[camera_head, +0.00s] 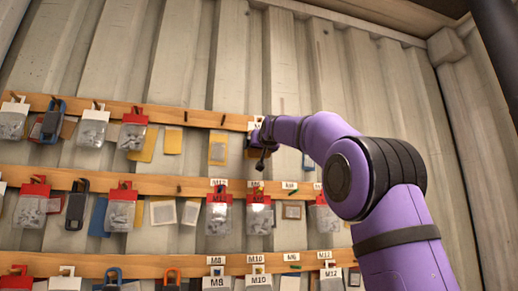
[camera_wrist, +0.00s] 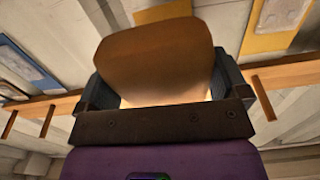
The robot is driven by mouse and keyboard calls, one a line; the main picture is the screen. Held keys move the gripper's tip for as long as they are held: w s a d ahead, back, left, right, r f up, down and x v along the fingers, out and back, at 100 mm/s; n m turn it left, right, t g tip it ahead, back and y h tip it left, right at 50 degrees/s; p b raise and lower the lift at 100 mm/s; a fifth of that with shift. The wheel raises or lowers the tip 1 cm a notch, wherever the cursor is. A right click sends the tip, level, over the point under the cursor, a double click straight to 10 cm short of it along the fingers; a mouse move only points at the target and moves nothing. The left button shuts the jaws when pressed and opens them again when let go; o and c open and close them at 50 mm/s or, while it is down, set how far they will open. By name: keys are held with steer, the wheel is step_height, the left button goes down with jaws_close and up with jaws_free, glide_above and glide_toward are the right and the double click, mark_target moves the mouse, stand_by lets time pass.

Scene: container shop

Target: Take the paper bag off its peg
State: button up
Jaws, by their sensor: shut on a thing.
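The paper bag (camera_wrist: 155,55) is a plain brown shape filling the middle of the wrist view. It sits between the two dark fingers of my gripper (camera_wrist: 165,82), which is shut on it. In the head view my gripper (camera_head: 262,152) is at the right part of the top wooden rail (camera_head: 190,116), and the bag cannot be made out there behind my wrist. Whether the bag still hangs on a peg is hidden in both views.
Bare pegs (camera_wrist: 262,98) stick out of the rail on both sides of the bag. Red-topped packets (camera_head: 133,128) and yellow cards (camera_head: 218,148) hang to the left. Two lower rails (camera_head: 150,184) carry more packets and labels. The corrugated wall (camera_head: 240,60) above is clear.

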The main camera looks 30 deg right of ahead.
steer(key=shift+r+v, duration=0.2)
steer(key=shift+v, duration=1.45)
steer(key=shift+s, duration=0.1)
steer(key=v, duration=0.5)
